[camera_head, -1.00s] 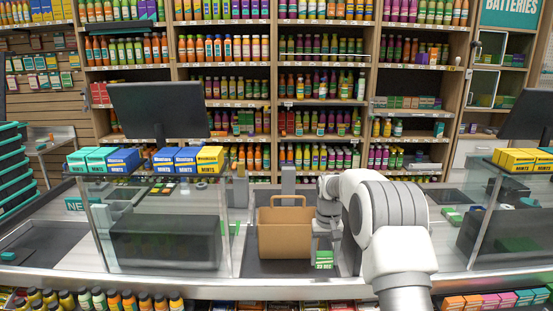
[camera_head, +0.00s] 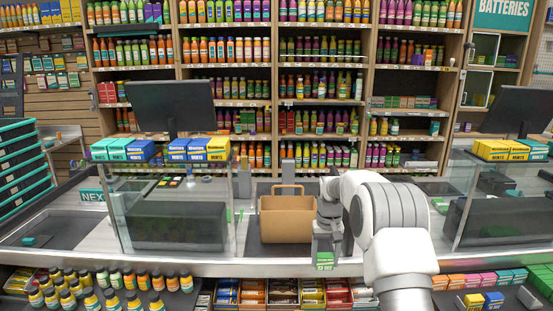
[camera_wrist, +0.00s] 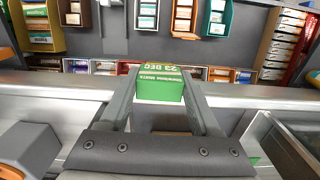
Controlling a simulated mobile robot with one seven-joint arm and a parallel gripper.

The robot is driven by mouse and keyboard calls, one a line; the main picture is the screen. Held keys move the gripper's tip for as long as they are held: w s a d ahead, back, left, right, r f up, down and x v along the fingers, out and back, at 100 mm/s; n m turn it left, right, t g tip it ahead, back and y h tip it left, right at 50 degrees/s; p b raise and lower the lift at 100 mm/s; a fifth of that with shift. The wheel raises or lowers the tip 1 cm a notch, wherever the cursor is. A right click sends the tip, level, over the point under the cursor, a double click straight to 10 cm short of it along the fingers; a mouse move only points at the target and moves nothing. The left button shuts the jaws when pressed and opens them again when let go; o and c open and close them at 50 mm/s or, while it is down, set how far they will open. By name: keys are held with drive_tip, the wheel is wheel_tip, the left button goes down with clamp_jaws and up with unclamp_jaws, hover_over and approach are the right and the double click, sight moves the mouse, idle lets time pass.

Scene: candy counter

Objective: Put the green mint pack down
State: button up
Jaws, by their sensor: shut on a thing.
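The green mint pack (camera_wrist: 160,84) is between the fingers of my gripper (camera_wrist: 157,92), with its lettered face showing in the wrist view. In the head view the pack (camera_head: 324,261) hangs at the lower end of my gripper (camera_head: 325,250), in front of the counter's front edge. My gripper is shut on the pack. The pack's underside and what lies straight below it are hidden.
A brown paper bag (camera_head: 286,219) stands on the counter left of my gripper. Candy boxes (camera_head: 253,291) fill the shelf below the counter edge. Glass cases with mint boxes on top stand at left (camera_head: 172,215) and right.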

drive_tip(key=shift+s, duration=0.4)
drive_tip(key=s+f, duration=0.2)
drive_tip(key=s, duration=0.8)
drive_tip(key=s+f, duration=0.2)
drive_tip(key=s, duration=0.8)
drive_tip(key=shift+f, duration=0.25)
